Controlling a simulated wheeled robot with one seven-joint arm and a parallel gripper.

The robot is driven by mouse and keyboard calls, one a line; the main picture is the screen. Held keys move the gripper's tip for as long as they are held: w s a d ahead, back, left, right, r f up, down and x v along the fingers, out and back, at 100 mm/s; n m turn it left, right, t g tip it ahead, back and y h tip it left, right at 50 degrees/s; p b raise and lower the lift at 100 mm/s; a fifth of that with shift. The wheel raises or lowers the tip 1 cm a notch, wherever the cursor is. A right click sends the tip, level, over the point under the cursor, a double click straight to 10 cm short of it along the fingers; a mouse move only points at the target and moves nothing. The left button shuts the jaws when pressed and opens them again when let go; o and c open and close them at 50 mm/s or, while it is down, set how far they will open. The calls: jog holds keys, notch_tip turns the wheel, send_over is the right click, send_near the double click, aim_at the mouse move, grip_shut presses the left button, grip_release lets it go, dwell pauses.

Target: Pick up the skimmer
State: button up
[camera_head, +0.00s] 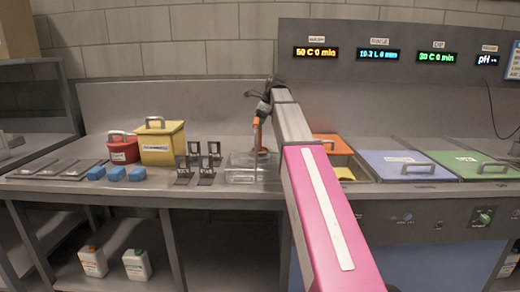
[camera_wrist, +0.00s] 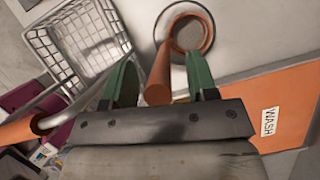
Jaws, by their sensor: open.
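The skimmer seems to be the item with the upright orange handle (camera_wrist: 158,78); in the head view the handle (camera_head: 257,130) stands on the bench behind the wire basket. In the wrist view a ring with an orange rim (camera_wrist: 176,21) and a grey middle lies beyond the handle; I cannot tell whether it is the skimmer's head or a holder. My gripper (camera_wrist: 161,82) is open, with its green fingers on either side of the handle. It shows small in the head view (camera_head: 260,115), at the handle's top. Contact cannot be made out.
A wire basket (camera_wrist: 72,45) is beside the left finger. An orange lid marked WASH (camera_wrist: 240,112) is at right. Yellow (camera_head: 163,142) and red (camera_head: 123,150) containers, blue blocks (camera_head: 116,174) and black stands (camera_head: 206,174) are left. Blue (camera_head: 390,163) and green (camera_head: 460,160) lids are right.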

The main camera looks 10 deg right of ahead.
grip_shut()
jog(key=shift+r, duration=0.1)
